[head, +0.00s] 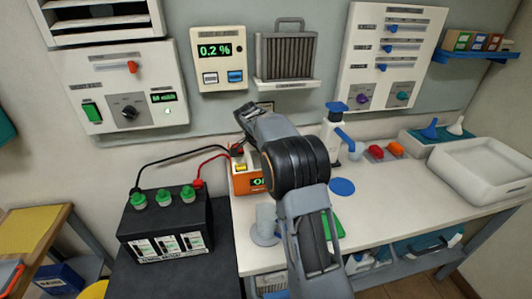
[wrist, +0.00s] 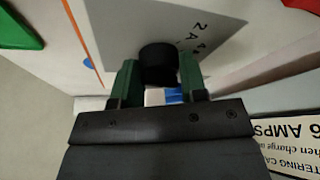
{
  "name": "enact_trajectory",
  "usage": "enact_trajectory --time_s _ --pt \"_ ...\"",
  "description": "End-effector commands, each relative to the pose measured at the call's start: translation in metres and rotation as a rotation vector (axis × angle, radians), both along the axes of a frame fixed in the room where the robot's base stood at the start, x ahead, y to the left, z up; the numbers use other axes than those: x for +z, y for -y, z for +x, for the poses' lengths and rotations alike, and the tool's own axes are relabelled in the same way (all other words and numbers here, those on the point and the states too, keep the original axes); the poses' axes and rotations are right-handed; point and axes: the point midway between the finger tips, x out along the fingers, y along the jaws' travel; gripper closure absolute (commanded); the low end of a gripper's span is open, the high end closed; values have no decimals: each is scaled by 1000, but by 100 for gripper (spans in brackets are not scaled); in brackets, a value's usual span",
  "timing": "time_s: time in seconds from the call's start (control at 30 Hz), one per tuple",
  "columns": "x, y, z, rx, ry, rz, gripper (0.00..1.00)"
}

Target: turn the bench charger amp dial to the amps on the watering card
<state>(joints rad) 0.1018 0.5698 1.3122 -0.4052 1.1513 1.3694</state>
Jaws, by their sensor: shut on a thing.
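The bench charger (head: 241,183), an orange and white box with a small green display, stands on the bench, partly hidden behind my arm. In the wrist view, a black round dial (wrist: 158,58) sits on a grey plate (wrist: 215,25) with an upside-down "2 A" mark. My gripper (wrist: 158,70) is shut on the dial, one green finger on each side. The dial's pointer cannot be seen. The watering card (wrist: 290,140) shows at the lower right of the wrist view, cut off, reading "6 AMPS". In the head view my arm hides the fingers and the dial.
A black battery (head: 165,228) with green caps stands left of the charger, joined by red and black leads. A wall charger panel (head: 120,85) hangs at upper left. A white pump bottle (head: 333,130) stands close right of my arm. A tray (head: 485,168) lies further right.

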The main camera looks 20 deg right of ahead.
Motion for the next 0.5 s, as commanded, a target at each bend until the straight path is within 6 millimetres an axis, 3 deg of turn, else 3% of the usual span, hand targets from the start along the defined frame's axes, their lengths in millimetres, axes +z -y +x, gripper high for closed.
enact_trajectory --time_s 0.47,0.5 --pt "0 0 0 -11 -1 0 84" --pt "0 0 0 -11 -1 0 58"
